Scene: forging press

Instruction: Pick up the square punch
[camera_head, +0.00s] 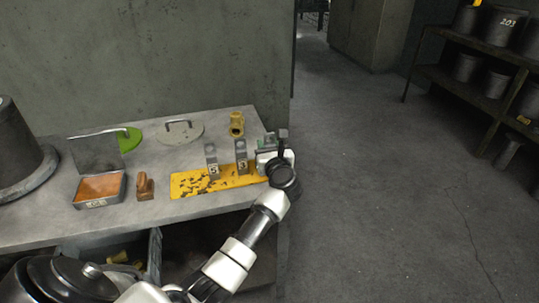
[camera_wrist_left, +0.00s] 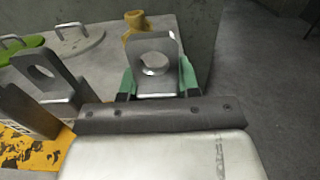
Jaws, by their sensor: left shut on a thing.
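My left gripper (camera_head: 268,141) is at the right end of the yellow mat (camera_head: 190,188) near the bench's right edge. In the left wrist view its green fingers stand on either side of a grey metal punch (camera_wrist_left: 157,44) with a round hole through its upper part. The gripper is shut on this punch. The punch's lower end is hidden, so its shape cannot be told. Two similar grey punches stand upright on the mat to the left, one marked 5 (camera_head: 212,160) and one marked 3 (camera_head: 241,157). My right gripper is not in view.
A brass piece (camera_head: 236,125) stands behind the mat. An orange-filled tray (camera_head: 100,190) and a brown wooden-looking block (camera_head: 145,187) are at left. Open floor lies right of the bench.

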